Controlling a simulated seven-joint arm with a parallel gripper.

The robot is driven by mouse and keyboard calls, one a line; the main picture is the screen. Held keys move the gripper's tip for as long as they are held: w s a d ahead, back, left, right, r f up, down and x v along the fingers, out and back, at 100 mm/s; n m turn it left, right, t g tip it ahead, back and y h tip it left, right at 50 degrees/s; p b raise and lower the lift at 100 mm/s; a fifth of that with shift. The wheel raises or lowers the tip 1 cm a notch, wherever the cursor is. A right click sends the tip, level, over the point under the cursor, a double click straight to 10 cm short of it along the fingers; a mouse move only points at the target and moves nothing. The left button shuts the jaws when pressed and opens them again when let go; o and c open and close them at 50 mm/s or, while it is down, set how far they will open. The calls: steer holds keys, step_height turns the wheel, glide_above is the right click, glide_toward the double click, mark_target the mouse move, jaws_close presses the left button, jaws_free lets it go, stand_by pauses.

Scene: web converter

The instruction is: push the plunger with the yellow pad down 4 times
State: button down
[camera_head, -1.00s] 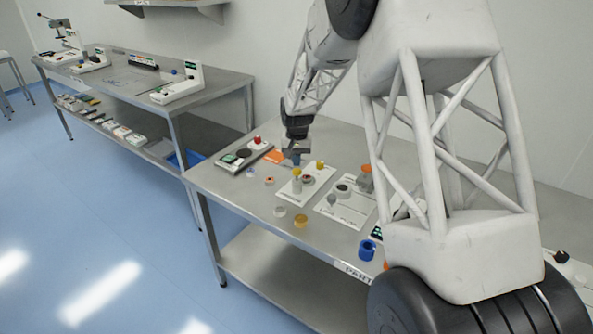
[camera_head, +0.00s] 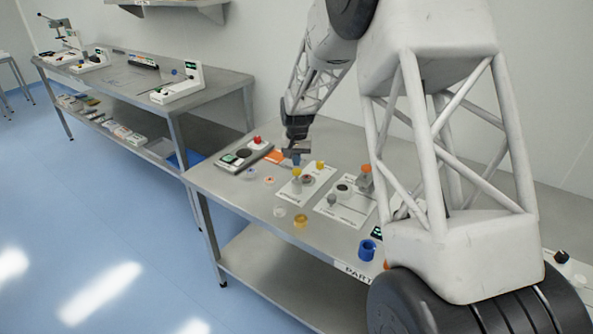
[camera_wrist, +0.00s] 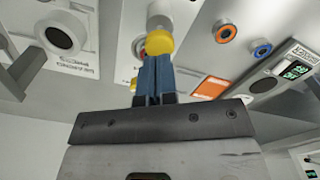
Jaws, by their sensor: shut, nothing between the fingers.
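In the head view, a plunger with a yellow pad (camera_head: 297,171) stands upright on a white base plate (camera_head: 310,184) on the near bench. My gripper (camera_head: 296,161) points down just behind and above this pad, its blue fingers shut with nothing between them. In the wrist view, a yellow pad (camera_wrist: 159,42) on a pale stem shows right at the tips of my shut fingers (camera_wrist: 151,58). I cannot tell whether the fingertips touch it. A second yellow-topped part (camera_head: 320,164) stands at the back of the same plate.
A white plate with a dark round part (camera_head: 343,190) lies to the right. Loose rings, including a yellow one (camera_head: 300,221), lie near the front edge. A blue part (camera_head: 367,250) stands further right.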

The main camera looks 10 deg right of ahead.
mark_target(297, 170)
steer(key=shift+f, duration=2)
stand_by(0.9)
steer(key=shift+r, duration=2)
steer(key=shift+f, duration=2.25)
steer(key=shift+r, duration=2.25)
